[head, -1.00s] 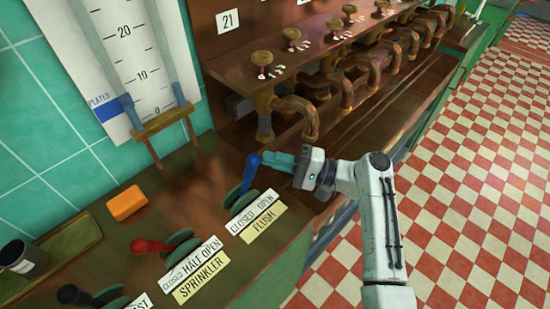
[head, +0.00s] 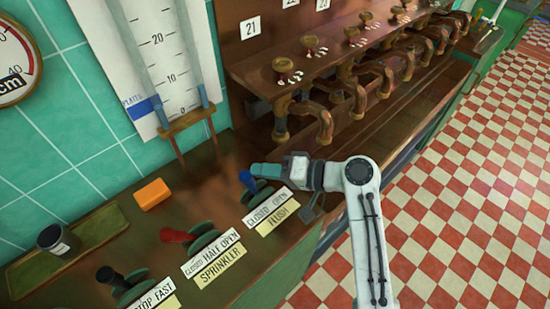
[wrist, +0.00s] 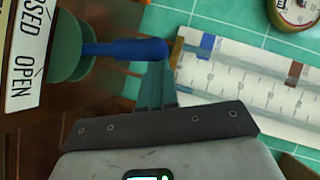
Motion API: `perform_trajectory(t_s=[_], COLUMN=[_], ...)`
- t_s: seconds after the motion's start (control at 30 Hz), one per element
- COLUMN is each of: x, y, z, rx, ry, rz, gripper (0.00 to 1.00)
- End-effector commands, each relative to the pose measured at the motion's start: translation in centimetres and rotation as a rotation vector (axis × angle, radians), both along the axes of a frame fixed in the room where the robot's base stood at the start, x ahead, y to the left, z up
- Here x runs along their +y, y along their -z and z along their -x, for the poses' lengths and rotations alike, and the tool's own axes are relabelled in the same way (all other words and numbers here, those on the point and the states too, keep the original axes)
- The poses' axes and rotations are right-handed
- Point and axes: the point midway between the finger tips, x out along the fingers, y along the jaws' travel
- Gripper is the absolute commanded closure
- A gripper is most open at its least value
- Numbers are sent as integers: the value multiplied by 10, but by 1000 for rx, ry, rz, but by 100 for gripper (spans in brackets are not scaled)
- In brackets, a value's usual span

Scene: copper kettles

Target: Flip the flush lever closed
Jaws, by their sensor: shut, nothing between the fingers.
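The blue flush lever (head: 247,180) stands on its green round base, behind the "CLOSED OPEN" label (head: 266,207) and the yellow "FLUSH" label (head: 281,217). In the head view its handle leans up and to the left, over the closed side. My gripper (head: 256,169) is shut and empty, with its teal fingers right beside the handle's tip on its right. In the wrist view the blue handle (wrist: 135,49) points right, and its end overlaps the tips of my gripper (wrist: 155,72). I cannot tell whether they touch.
The red sprinkler lever (head: 176,235) and a black lever (head: 106,275) stand to the left. An orange block (head: 152,194), a dark cup (head: 54,239) on a tray (head: 112,222) and a wall gauge (head: 172,60) are nearby. Copper pipes (head: 325,120) lie beyond my arm.

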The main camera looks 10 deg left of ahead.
Motion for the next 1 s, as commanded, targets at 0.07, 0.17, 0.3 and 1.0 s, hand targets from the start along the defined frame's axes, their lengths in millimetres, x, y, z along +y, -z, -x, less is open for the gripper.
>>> perform_trajectory(t_s=[0.07,0.17,0.3,1.0], x=[6,11,16,24], y=[-2,-1,1,5], z=[8,14,21,30], rx=[-44,-95,-101,-96], ry=[-3,-1,0,-6], rz=[35,74,80,79], gripper=[100,100,100,100])
